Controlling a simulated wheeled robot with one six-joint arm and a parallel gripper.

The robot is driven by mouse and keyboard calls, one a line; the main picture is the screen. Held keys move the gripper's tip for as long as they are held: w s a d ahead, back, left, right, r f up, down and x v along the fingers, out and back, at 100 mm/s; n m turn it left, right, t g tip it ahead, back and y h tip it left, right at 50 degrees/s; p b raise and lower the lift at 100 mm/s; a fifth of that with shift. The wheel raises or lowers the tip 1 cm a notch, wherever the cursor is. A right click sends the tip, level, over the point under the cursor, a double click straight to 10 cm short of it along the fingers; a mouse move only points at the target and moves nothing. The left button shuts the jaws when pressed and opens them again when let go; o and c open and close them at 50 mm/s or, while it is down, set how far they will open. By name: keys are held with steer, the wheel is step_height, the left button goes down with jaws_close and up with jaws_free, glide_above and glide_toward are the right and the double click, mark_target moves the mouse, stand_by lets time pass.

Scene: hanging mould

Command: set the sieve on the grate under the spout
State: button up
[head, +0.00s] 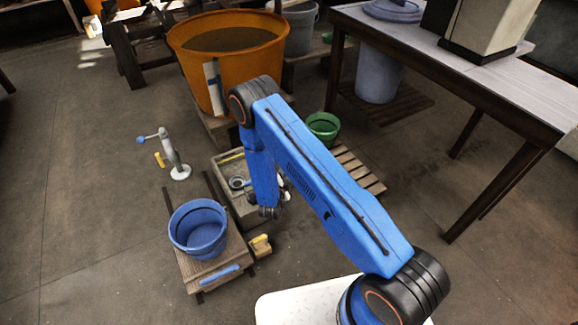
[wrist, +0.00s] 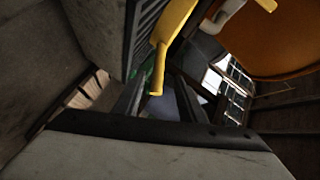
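My gripper (wrist: 158,105) is open in the wrist view, its two dark fingers apart. The end of a yellow handle-like piece (wrist: 170,40) shows between and beyond them, with no clear contact. In the head view my arm hides most of the gripper, low over a grey trough (head: 224,165). A small grey ring (head: 237,183), possibly the sieve, lies in the trough left of my arm. A dark slatted surface, probably the grate (wrist: 150,35), shows in the wrist view. A pale fitting (wrist: 228,14), possibly the spout, is by the orange tub (wrist: 285,45).
The orange tub (head: 195,60) stands behind the trough. A blue bucket (head: 200,232) sits on a low wooden stand at front left. A grey post (head: 174,155) stands left. A green bucket (head: 323,126) and pallet (head: 358,168) are right of my arm.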

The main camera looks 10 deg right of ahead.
steer(key=shift+s+a+r, duration=0.1)
steer(key=shift+s+a, duration=0.1)
steer(key=shift+s, duration=0.2)
